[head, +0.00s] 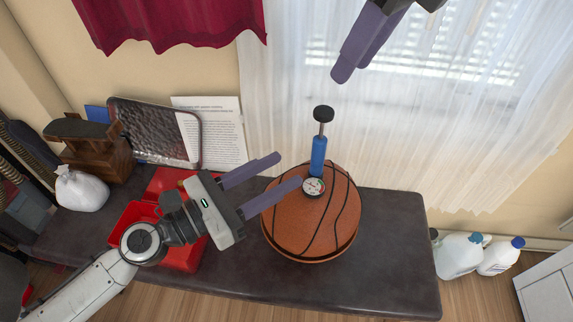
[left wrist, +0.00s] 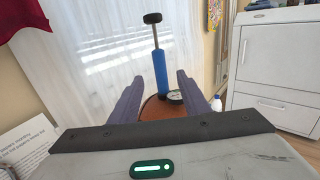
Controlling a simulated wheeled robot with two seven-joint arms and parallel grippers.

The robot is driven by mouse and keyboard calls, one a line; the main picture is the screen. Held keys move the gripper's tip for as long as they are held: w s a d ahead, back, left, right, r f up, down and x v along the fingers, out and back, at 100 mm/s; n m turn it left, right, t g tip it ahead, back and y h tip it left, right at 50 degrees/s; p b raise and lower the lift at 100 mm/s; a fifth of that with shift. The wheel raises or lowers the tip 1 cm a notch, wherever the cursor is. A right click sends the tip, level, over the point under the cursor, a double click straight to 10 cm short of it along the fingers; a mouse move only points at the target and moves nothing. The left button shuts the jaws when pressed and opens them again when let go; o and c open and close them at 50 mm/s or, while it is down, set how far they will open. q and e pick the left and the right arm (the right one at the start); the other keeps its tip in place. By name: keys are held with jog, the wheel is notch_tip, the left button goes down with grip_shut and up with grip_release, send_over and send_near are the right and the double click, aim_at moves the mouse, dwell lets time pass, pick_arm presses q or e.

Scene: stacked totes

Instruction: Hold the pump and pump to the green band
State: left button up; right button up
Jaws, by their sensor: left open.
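A blue hand pump (head: 318,155) with a black knob on a grey rod stands upright on an orange basketball (head: 330,232). A round gauge (head: 314,187) sits at its base; its band colours are too small to read. The rod is drawn out. My left gripper (head: 290,168) is open beside the ball, with its fingers pointing toward the pump. In the left wrist view the pump (left wrist: 161,70) stands beyond and between the two fingers, not gripped. My right gripper (head: 338,74) is up at the top, above the pump and apart from it; its fingers look close together.
The ball rests on a dark table (head: 395,250). A red box (head: 185,255) lies left under my left arm. A white bag (head: 80,190), a wooden box (head: 95,150), a framed panel (head: 155,130) and a paper sheet (head: 225,130) are further left. Jugs (head: 458,255) stand right of the table.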

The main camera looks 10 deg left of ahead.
aim_at(313, 154)
pick_arm(q)
jog(key=x, duration=1)
grip_shut()
pick_arm(e)
jog(key=shift+c, duration=0.4)
